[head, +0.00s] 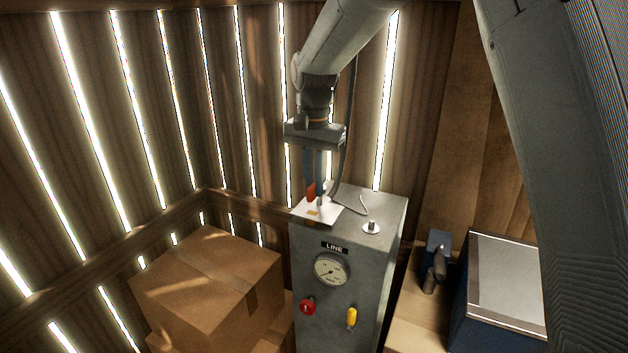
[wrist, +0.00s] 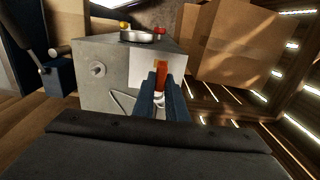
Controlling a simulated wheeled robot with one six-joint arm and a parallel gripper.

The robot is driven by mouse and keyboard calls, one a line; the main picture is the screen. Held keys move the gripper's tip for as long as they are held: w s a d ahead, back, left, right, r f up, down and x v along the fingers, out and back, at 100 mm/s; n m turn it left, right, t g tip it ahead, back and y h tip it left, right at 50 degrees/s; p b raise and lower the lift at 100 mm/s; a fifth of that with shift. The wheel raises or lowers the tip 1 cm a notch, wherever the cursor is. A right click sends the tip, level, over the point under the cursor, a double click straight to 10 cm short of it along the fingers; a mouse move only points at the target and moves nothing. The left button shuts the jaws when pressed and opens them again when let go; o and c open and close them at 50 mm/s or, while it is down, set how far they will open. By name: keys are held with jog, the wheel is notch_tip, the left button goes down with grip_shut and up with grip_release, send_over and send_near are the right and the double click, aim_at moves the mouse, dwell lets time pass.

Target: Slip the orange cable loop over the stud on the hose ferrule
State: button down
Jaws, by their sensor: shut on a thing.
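My gripper (head: 316,188) points down over the top of the grey cabinet, its dark blue fingers close together. An orange piece (head: 311,191), which I take for the cable loop, sits at the fingertips. In the wrist view the orange piece (wrist: 161,70) shows between and just beyond the fingertips (wrist: 160,88). Its loop opening cannot be made out. A short metal stud on a round base (head: 371,226) stands upright on the cabinet top, apart from my gripper; it also shows in the wrist view (wrist: 97,70). I cannot tell whether this is the ferrule's stud.
A white sheet (head: 325,213) lies on the cabinet (head: 393,210) below my gripper. A thin grey line (head: 355,206) lies behind it. The cabinet front has a gauge (head: 332,270), a red knob (head: 308,306) and a yellow handle (head: 351,317). A cardboard box (head: 205,285) stands at left.

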jog(key=shift+f, duration=0.4)
jog(key=shift+f, duration=0.1)
jog(key=shift+f+b, duration=0.35)
jog(key=shift+f, duration=0.55)
jog(key=shift+f, duration=0.15)
jog(key=shift+f, duration=0.3)
jog(key=c, duration=1.7)
grip_release()
